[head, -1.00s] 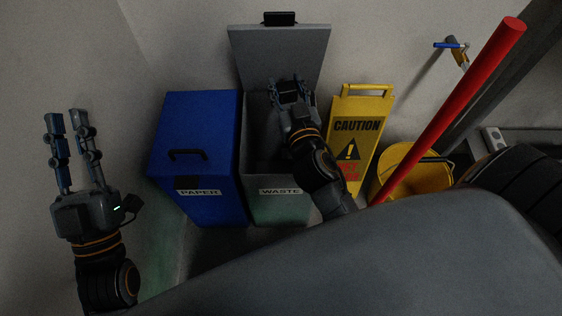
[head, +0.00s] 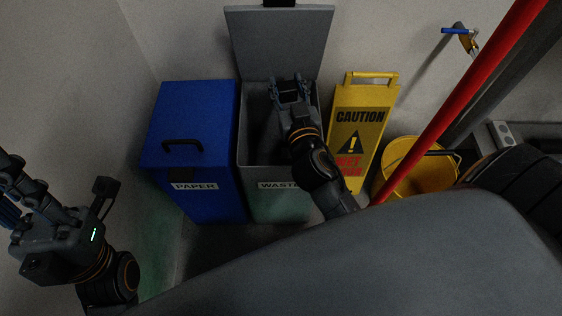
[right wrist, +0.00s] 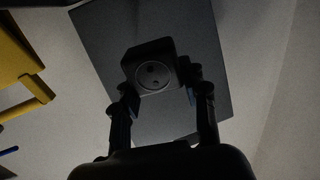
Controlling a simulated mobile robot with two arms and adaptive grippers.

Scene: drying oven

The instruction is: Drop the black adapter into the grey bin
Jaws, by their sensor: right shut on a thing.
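The black adapter (right wrist: 152,68) is a dark block with a round socket face, held between the fingertips of my right gripper (right wrist: 160,85) in the right wrist view. In the head view my right gripper (head: 289,88) is over the opening of the grey bin (head: 279,207), which is labelled WASTE. The bin's lid (head: 279,45) stands open against the wall. The adapter is hard to make out in the head view. My left gripper (head: 14,195) is at the left edge, away from the bin, its fingertips partly cut off, so its opening is unclear.
A closed blue PAPER bin (head: 195,135) stands directly left of the grey bin. A yellow caution sign (head: 358,130) is close on the right. Beyond it are a yellow bucket (head: 412,180) and a slanting red pole (head: 460,95).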

